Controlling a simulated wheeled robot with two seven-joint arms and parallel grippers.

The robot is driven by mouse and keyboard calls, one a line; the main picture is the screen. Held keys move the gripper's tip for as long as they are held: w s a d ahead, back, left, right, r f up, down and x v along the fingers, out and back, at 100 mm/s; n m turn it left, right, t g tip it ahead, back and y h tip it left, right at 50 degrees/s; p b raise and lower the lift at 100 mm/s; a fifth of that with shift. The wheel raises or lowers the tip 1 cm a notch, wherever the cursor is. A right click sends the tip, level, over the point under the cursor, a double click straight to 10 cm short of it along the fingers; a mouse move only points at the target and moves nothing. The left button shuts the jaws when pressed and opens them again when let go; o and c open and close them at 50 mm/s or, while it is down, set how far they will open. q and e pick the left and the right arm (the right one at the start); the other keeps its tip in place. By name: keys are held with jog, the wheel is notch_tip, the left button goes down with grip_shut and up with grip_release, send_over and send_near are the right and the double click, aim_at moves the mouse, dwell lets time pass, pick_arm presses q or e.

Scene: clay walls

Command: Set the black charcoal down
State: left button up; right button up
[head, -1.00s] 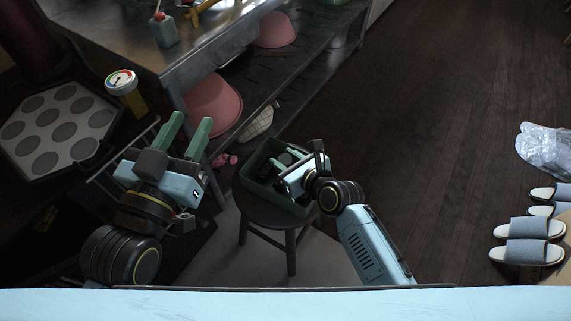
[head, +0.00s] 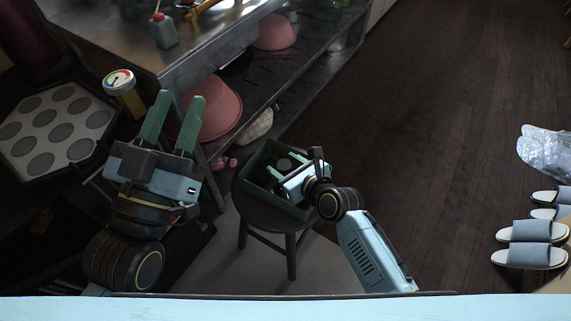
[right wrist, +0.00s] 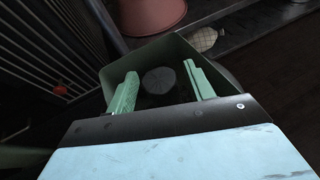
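The black charcoal (right wrist: 158,80) is a dark round piece with a cracked top, inside a dark green bin (right wrist: 112,76). The bin (head: 252,172) stands on a dark round stool (head: 262,217) in the head view. My right gripper (right wrist: 160,69) reaches into the bin, its green fingers apart on either side of the charcoal with a visible gap at each side. It also shows over the bin in the head view (head: 287,171). My left gripper (head: 181,97) is open and empty, left of the stool, in front of the metal shelf unit.
A metal table with a lower shelf (head: 285,85) holds pink bowls (head: 213,108) behind the stool. Slippers (head: 531,232) and a clear plastic bag (head: 545,150) lie right on open floor.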

dwell(0.3)
